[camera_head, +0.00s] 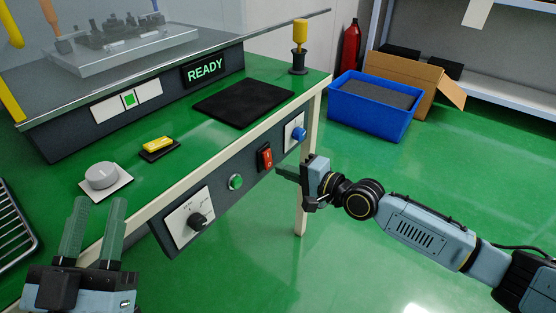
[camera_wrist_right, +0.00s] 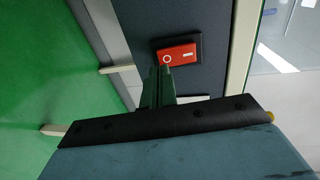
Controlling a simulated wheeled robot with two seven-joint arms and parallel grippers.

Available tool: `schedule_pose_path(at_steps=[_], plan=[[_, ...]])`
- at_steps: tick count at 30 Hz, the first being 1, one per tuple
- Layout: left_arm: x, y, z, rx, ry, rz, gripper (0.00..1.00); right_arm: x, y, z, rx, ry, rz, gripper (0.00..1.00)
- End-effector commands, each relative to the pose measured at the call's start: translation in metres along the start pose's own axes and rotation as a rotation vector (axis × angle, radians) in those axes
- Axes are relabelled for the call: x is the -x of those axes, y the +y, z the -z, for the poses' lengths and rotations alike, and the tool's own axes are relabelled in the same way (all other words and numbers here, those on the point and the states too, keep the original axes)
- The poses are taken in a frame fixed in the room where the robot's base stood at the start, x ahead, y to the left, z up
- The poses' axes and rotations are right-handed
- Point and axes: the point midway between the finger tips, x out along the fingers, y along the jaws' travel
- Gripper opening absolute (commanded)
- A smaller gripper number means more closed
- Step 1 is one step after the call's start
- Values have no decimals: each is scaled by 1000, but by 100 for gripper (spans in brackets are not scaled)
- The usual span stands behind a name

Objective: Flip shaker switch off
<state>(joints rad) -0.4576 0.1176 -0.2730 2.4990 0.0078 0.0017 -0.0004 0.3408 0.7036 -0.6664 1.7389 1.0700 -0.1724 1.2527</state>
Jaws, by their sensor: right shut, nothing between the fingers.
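The red rocker switch (camera_head: 265,158) sits in a black frame on the dark front panel of the workbench, with a white line and a circle marked on it. It also shows in the right wrist view (camera_wrist_right: 178,56), where the circle end is near my fingers. My right gripper (camera_head: 283,172) is shut and empty, its fingertips close to the lower part of the switch. I cannot tell whether they touch it. In the right wrist view the closed fingers (camera_wrist_right: 160,82) point at the circle end. My left gripper (camera_head: 96,212) is open and empty at the lower left.
On the same panel (camera_head: 220,190) are a green button (camera_head: 236,182), a black rotary knob (camera_head: 197,220) and a blue knob (camera_head: 298,134). The bench top holds a grey dial (camera_head: 101,176), a yellow switch (camera_head: 158,145) and a black mat (camera_head: 243,102). A blue bin (camera_head: 371,106) stands on the floor behind.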

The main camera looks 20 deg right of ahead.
Motion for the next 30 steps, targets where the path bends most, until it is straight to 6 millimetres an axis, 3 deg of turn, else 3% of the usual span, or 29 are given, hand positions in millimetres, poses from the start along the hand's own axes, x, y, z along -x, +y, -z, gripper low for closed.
schedule_pose_path(at_steps=[18,30], plan=[[1,0,0,0,6,0,36,-15,5,-2,-1,2,-1,0],[2,0,3,0,53,-1,36,-2,10,-1,2,-1,-4,0]])
